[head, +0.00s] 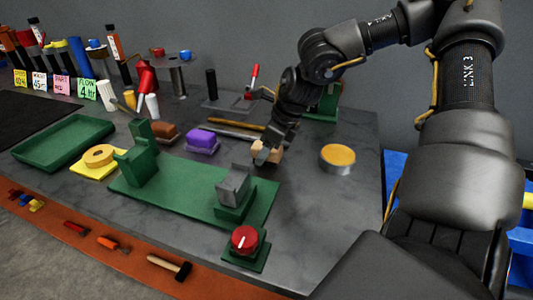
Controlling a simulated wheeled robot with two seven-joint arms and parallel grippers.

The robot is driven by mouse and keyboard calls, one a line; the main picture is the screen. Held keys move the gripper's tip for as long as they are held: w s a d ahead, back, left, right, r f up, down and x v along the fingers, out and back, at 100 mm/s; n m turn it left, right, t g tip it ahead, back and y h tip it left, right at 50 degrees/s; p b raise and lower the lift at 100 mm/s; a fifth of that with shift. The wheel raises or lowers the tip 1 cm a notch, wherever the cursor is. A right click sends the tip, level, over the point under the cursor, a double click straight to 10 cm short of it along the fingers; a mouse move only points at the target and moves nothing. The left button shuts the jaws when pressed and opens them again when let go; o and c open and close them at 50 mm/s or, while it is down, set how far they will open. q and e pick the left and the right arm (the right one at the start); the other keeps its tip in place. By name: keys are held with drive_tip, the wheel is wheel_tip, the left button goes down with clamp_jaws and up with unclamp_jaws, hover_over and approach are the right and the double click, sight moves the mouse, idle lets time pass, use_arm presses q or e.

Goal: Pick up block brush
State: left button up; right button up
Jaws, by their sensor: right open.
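A small tan block (271,155), which looks like the block brush, lies on the dark table right of the purple block. My right gripper (264,154) comes down over it from the upper right. Its jaws are open, with fingers close around or beside the tan block; I cannot tell whether they touch it. The gripper hides part of the block, and any bristles are not visible. My left gripper is not in view.
A green positioner base (175,195) with a grey block (233,185) and a red knob (244,239) stands in front. A purple block (201,141) and a brown block (163,133) lie to the left. A round tin (338,159) stands right, with bare table around it.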

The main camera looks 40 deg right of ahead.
drive_tip(key=shift+f, duration=0.1)
drive_tip(key=c, duration=1.1)
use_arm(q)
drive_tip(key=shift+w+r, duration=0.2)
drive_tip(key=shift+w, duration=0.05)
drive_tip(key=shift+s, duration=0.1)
use_arm(e)
drive_tip(key=shift+w+r, duration=0.1)
drive_tip(key=shift+r, duration=0.6)
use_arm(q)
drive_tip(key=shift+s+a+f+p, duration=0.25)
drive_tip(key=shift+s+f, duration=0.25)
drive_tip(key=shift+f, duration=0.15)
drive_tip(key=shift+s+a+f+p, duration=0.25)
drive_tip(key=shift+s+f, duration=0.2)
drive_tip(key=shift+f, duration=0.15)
use_arm(e)
wheel_tip(320, 180, up, 17)
drive_tip(key=shift+f, duration=0.15)
